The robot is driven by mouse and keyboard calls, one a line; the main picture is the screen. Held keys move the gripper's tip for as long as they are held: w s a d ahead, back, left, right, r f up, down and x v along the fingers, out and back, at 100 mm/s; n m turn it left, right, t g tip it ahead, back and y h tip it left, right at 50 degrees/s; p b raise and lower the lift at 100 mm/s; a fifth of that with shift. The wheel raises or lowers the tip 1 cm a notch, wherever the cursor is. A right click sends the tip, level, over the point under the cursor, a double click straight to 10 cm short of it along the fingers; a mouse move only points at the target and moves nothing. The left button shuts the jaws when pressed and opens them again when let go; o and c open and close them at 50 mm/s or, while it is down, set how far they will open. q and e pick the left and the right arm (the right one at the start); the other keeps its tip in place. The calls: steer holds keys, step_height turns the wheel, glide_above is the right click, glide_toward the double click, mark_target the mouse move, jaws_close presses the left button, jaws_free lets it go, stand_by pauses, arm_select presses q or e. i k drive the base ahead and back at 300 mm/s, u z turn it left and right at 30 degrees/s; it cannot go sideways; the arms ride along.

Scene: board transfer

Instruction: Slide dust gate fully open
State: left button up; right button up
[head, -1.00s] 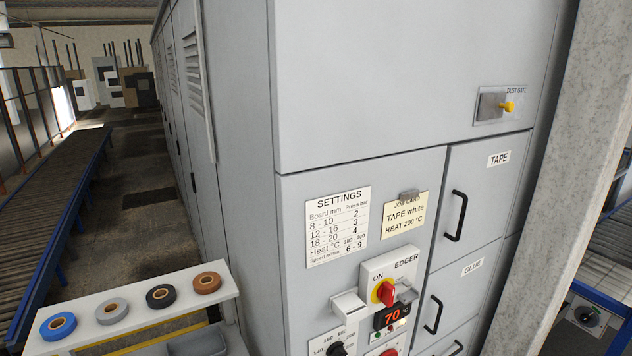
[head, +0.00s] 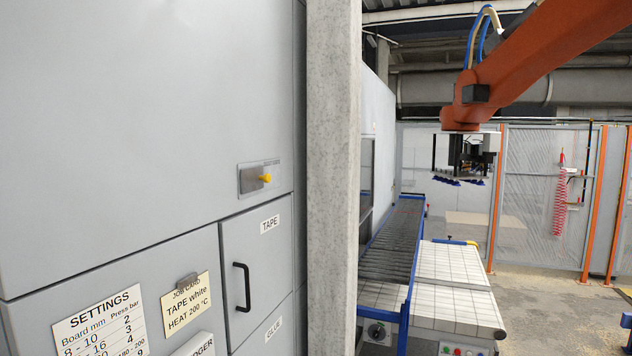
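The dust gate (head: 251,181) is a small grey metal slide plate in a labelled frame on the upper grey cabinet front, left of the concrete pillar.
Below the gate is the TAPE door with a black handle (head: 242,287). A job card (head: 187,305) and a settings sheet (head: 100,326) are on the panel. A concrete pillar (head: 333,180) stands right of the cabinet. Beyond it are a roller conveyor (head: 393,243) and an orange robot arm (head: 545,60).

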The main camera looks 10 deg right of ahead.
mark_target(253, 179)
steer(key=u, duration=0.45)
steer(key=k, duration=1.25)
steer(key=z, duration=0.45)
steer(key=i, duration=2)
steer(key=u, duration=0.85)
